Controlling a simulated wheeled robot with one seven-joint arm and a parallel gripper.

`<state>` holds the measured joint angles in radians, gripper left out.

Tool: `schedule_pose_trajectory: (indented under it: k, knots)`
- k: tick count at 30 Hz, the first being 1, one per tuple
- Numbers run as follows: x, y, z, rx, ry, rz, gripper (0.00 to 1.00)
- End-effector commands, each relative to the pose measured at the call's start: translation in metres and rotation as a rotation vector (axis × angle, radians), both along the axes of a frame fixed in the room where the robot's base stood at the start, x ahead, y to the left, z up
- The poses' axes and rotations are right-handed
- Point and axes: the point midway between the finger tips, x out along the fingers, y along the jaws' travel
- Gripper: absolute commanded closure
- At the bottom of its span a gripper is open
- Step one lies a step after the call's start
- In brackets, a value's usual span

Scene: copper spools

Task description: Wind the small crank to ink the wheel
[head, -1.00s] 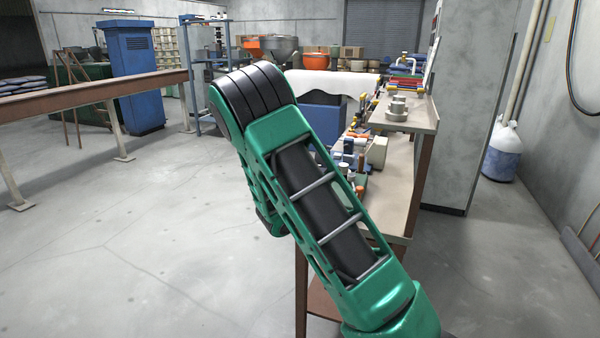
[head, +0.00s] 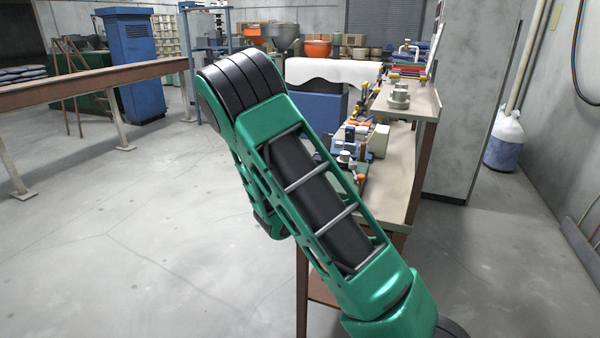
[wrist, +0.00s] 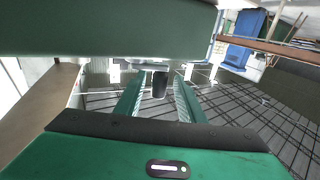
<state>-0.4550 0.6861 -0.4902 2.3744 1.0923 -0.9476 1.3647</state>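My gripper (wrist: 159,76) shows in the wrist view with its two green fingers apart. A dark, upright cylindrical piece (wrist: 160,86) shows between and beyond the fingers. It may be a crank handle, but I cannot tell, nor whether it touches a finger. In the head view my green arm covers the gripper and part of the workbench (head: 400,185). A small machine with a cream block (head: 379,141) and blue, black and orange parts stands on the bench, partly behind my arm. I cannot make out the small crank or the inked wheel for certain.
Grey stacked round pieces (head: 399,97) stand on the bench's raised shelf. A white cloth (head: 325,72) drapes over a blue unit behind. A pillar (head: 455,150) rises right of the bench. A brown beam (head: 90,85) runs at left. The left floor is clear.

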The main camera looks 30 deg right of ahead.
Motion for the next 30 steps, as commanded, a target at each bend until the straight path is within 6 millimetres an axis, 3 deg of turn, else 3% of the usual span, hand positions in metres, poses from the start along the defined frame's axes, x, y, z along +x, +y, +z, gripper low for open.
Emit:
schedule_pose_trajectory:
  k: [6,12,30]
  knots:
    - [-0.033,0.020,-0.001,-0.003,0.005,0.003,0.64]
    - [-0.052,0.030,-0.001,-0.002,0.003,0.001,0.64]
    - [-0.058,0.034,0.000,0.000,-0.001,0.001,0.64]
